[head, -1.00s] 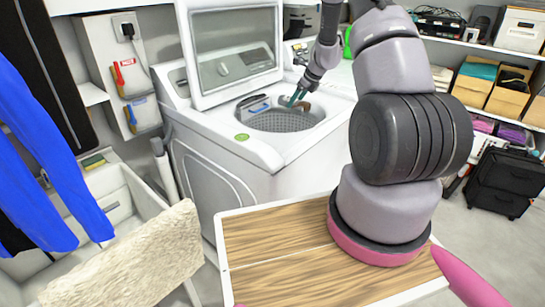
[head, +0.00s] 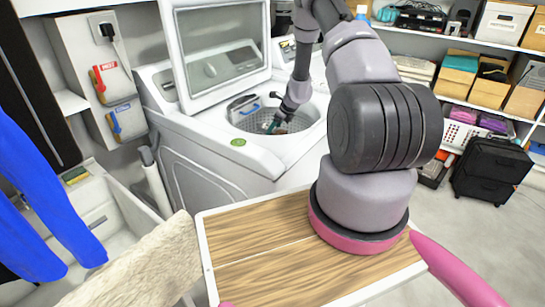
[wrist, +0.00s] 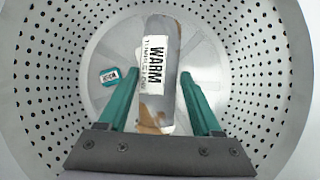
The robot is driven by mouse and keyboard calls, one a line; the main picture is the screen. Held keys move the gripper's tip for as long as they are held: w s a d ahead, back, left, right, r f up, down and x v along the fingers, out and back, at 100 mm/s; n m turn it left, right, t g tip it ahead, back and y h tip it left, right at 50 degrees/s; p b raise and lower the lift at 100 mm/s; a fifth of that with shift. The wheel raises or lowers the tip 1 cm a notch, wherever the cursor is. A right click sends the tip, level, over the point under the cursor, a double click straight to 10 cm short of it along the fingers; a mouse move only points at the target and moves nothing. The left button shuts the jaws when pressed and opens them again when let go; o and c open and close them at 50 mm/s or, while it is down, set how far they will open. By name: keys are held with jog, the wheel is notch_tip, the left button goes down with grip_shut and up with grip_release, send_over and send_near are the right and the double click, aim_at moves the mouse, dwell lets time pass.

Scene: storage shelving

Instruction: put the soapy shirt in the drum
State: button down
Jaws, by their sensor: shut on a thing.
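The washer drum (head: 254,123) is open, with a perforated metal wall that also shows around my gripper in the wrist view (wrist: 62,85). My gripper (head: 272,128) reaches down inside the drum opening. In the wrist view its two green fingers (wrist: 158,95) stand on either side of a grey piece (wrist: 170,35) with a white label reading "WARM" and brown patches at its lower end. My gripper is shut on this piece. It may be the soapy shirt, but I see no suds and cannot tell for sure.
The washer lid (head: 216,62) stands open behind the drum. A small label (wrist: 109,76) is inside the drum. A wooden-topped surface (head: 260,245) is in front. Blue clothing (head: 45,200) hangs left over a sink (head: 100,215). Shelves with boxes (head: 493,82) are at the right.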

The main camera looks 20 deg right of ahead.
notch_tip(320, 180, down, 9)
dwell(0.4)
jog(key=shift+f, duration=0.3)
jog(key=shift+c, duration=0.3)
grip_release()
